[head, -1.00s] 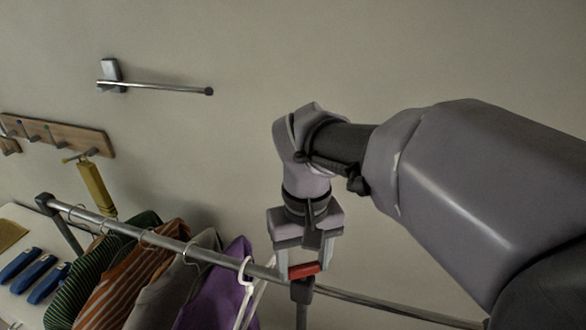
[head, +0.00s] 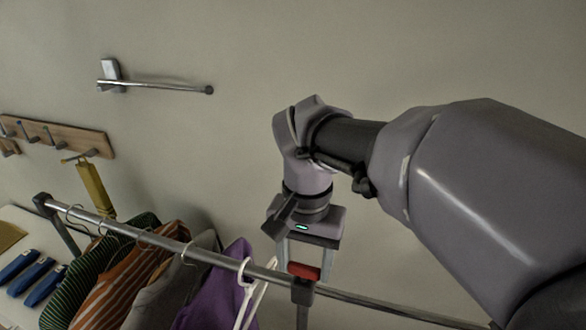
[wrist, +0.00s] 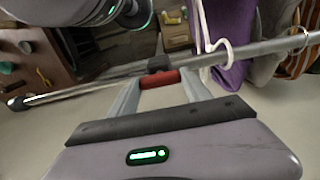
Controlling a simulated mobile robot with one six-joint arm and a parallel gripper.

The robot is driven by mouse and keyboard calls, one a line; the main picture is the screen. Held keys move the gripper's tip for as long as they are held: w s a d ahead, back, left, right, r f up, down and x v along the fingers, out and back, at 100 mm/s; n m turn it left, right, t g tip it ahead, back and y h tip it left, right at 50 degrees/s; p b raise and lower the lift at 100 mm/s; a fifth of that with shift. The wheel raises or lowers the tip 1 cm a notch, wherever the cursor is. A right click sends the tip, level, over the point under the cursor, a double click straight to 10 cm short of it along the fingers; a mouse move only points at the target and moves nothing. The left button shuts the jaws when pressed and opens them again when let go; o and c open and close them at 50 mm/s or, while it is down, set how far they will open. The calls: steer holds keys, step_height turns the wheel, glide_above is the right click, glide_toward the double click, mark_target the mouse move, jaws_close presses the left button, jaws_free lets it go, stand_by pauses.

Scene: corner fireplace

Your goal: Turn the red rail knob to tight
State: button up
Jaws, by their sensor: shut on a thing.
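The red rail knob (head: 303,270) sits on top of the dark clamp on the metal clothes rail (head: 345,296). My gripper (head: 304,268) points down from above, with a finger on either side of the knob. It is shut on the knob. In the wrist view the red knob (wrist: 159,79) lies between the two fingertips of my gripper (wrist: 160,82), beside the rail. I cannot read any tight marking on the knob.
A white hanger (head: 245,275) and a purple garment (head: 222,290) hang just left of the knob, with striped clothes further left. A metal wall bar (head: 155,87) and a wooden hook board (head: 60,133) are on the wall.

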mark_target(304, 266)
stand_by(0.4)
steer(key=o, duration=1.4)
steer(key=shift+c, duration=0.2)
step_height(304, 266, up, 18)
steer(key=p, duration=0.4)
steer(key=shift+f, duration=0.25)
